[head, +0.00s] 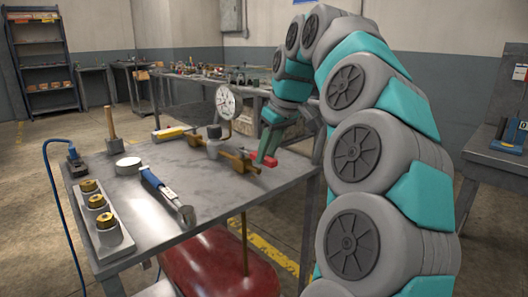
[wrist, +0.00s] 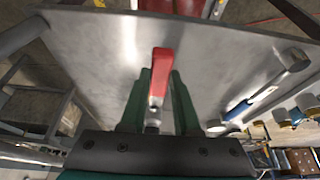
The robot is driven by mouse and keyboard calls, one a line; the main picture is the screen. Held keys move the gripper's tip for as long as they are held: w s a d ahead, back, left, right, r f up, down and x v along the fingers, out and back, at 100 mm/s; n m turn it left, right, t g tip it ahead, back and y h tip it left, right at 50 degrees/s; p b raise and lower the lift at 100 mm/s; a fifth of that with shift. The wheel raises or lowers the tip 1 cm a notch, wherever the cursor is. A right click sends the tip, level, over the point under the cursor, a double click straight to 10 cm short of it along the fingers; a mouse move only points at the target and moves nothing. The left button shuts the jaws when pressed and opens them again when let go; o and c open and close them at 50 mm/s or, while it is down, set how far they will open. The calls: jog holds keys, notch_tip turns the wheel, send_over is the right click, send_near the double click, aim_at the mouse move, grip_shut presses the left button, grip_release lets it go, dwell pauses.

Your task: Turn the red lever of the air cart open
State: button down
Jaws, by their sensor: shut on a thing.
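The air cart (head: 195,175) has a grey metal top, with a red tank (head: 225,268) beneath it. A brass pipe assembly (head: 236,160) with a round dial gauge (head: 228,101) stands near the right edge of the top. The red lever (wrist: 160,72) sits at the pipe's right end; its tip also shows in the head view (head: 271,161). My gripper (head: 266,150) reaches in from the right. In the wrist view its two green fingers (wrist: 160,85) lie on either side of the lever, shut on it. The lever's pivot is mostly hidden.
A cluttered bench (head: 225,82) stands behind.

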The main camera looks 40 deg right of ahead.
jog(key=c, duration=0.6)
grip_release()
jog(key=shift+c, duration=0.2)
jog(key=shift+d+r, duration=0.1)
jog(key=v, duration=0.7)
jog(key=shift+r+p, duration=0.25)
jog(key=shift+p, duration=0.15)
jog(key=shift+s, duration=0.15)
